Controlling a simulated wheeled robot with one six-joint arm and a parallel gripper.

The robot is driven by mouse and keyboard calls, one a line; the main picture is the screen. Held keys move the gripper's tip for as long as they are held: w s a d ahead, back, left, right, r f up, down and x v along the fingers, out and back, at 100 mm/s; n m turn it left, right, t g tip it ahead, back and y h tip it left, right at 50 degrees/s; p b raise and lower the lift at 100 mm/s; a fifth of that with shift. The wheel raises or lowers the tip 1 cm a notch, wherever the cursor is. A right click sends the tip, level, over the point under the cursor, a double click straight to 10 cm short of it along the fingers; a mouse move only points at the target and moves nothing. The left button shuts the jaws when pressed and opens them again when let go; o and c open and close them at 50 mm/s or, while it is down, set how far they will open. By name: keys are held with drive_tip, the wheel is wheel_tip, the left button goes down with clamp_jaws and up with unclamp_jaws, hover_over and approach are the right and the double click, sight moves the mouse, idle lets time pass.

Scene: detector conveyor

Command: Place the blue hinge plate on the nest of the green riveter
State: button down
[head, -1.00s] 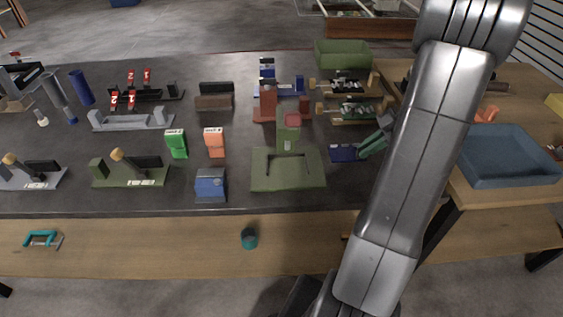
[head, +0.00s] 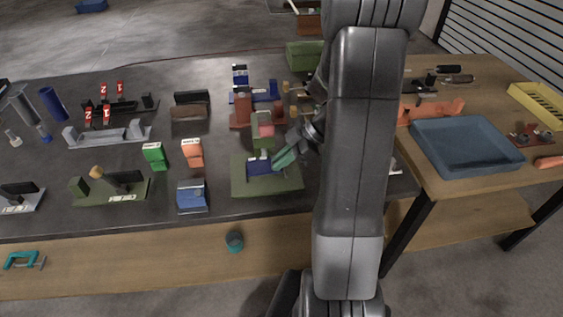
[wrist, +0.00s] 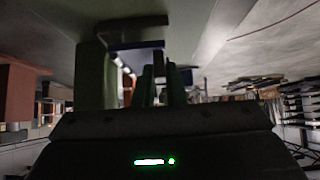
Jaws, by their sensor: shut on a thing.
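The green riveter (head: 240,186) stands near the front of the dark bench, with a flat olive base, an upright post and a reddish cap. The blue hinge plate (head: 258,167) is over the middle of its base, just in front of the post. It also shows as a dark blue edge in the wrist view (wrist: 135,45). My gripper (head: 282,160), with green fingers, is shut on the plate's right side. The fingers also show in the wrist view (wrist: 160,84). The plate covers the nest area. I cannot tell whether it touches the nest.
A blue block-like device (head: 192,197) stands left of the riveter, with green (head: 154,156) and orange (head: 192,153) pieces behind it. A red fixture (head: 240,112) stands behind the riveter. A blue tray (head: 465,147) is on the wooden table at right. My arm hides the bench's right part.

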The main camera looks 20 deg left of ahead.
drive_tip(key=shift+f, duration=0.8)
drive_tip(key=shift+f, duration=0.2)
drive_tip(key=c, duration=1.5)
unclamp_jaws()
drive_tip(key=shift+r, duration=0.1)
drive_tip(key=shift+r, duration=0.15)
drive_tip(key=v, duration=1.2)
drive_tip(key=shift+b, duration=0.45)
drive_tip(key=shift+w, duration=0.1)
